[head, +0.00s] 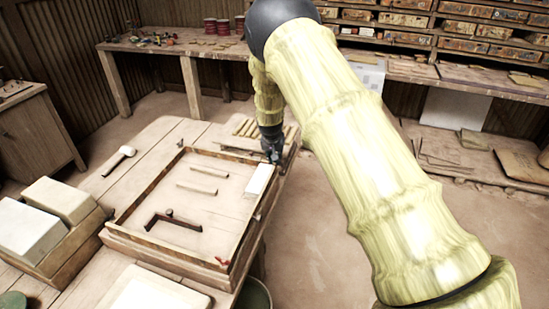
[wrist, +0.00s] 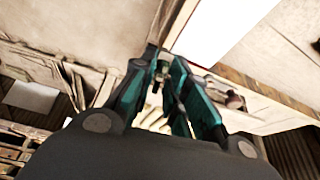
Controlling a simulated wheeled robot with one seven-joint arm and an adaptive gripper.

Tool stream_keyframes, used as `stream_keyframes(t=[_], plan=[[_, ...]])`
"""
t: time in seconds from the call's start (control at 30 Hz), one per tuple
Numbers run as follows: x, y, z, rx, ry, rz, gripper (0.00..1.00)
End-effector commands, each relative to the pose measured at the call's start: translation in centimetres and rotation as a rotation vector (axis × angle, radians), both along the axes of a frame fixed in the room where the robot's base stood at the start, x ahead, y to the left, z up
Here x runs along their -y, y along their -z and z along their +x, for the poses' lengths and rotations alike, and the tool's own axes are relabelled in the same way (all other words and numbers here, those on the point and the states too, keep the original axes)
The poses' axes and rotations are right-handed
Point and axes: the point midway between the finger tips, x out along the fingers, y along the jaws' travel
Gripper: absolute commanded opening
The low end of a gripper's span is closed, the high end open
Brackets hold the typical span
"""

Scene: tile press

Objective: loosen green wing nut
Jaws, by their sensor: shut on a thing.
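My gripper (head: 272,153) is at the far right corner of the wooden press frame (head: 141,238), pointing down. In the wrist view, its two dark and teal fingers (wrist: 163,65) close around a small thing between their tips. This is at the place of the green wing nut (wrist: 160,73), which the fingers mostly hide; its wings and turn angle cannot be made out. In the head view the nut is hidden behind the gripper.
A white tile (head: 260,178) lies inside the frame, close to my gripper. A small red part (head: 222,261) sits at the frame's near corner. A mallet (head: 120,160) lies on the table's left.

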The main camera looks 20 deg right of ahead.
Motion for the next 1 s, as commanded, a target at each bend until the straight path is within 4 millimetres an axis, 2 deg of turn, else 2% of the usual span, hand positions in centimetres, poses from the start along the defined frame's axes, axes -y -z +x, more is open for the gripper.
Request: stream_keyframes(t=[1.0], plan=[[0.89,0.23,0.01,0.004,-0.885,0.003,0.0]])
